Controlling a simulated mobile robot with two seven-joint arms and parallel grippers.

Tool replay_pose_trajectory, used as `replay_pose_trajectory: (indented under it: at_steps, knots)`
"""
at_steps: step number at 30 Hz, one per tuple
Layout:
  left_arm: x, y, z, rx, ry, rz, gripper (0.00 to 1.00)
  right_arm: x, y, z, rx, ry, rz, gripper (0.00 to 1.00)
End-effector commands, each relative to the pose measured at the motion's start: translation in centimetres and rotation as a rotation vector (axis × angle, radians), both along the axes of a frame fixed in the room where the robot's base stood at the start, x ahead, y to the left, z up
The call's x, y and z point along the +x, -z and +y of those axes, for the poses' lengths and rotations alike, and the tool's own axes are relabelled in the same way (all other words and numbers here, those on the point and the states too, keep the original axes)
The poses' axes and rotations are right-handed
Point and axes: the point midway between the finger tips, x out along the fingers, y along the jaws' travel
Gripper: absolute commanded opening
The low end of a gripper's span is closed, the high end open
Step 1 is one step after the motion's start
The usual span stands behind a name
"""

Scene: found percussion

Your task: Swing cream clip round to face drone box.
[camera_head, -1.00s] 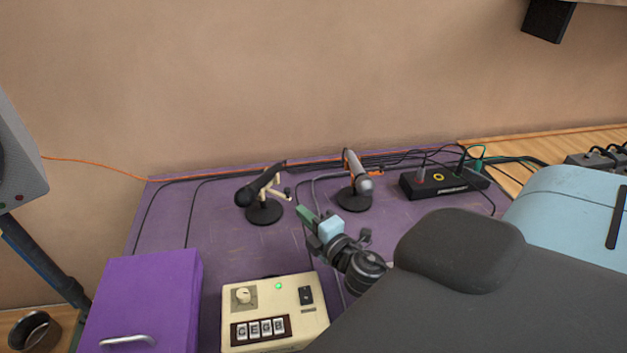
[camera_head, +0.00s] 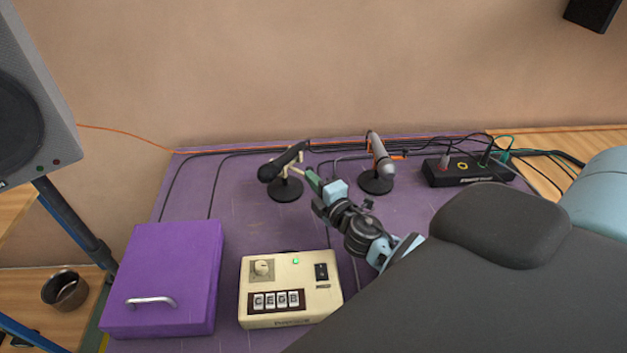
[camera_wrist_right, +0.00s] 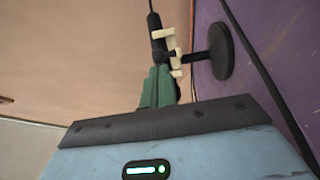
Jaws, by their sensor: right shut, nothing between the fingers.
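The cream clip (camera_head: 294,168) holds a black microphone (camera_head: 281,163) on a short stand with a round black base (camera_head: 286,190). The microphone's head points left and slightly towards the front. The cream drone box (camera_head: 290,290), with a knob, green light and letter tiles, sits in front of it. My right gripper (camera_head: 313,180) has its green fingers together and empty, just right of the clip. In the right wrist view, the fingers (camera_wrist_right: 158,87) are just below the clip (camera_wrist_right: 164,42); I cannot tell whether they touch it. My left gripper is out of view.
A second stand holds a silver microphone (camera_head: 381,158) to the right, in an orange clip. A black box with cables (camera_head: 463,172) is farther right. A purple box (camera_head: 165,275) stands left of the drone box. Cables run along the wall.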

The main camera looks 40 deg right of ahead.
Motion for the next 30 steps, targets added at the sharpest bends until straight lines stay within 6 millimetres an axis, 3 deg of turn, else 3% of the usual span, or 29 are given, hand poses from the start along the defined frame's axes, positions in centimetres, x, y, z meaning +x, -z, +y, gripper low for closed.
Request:
replay_pose_trajectory:
  at_steps: [30]
  knots:
    - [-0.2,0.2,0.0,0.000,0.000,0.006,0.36,0.3,0.0,-1.5,-0.001,0.001,0.001,0.00]
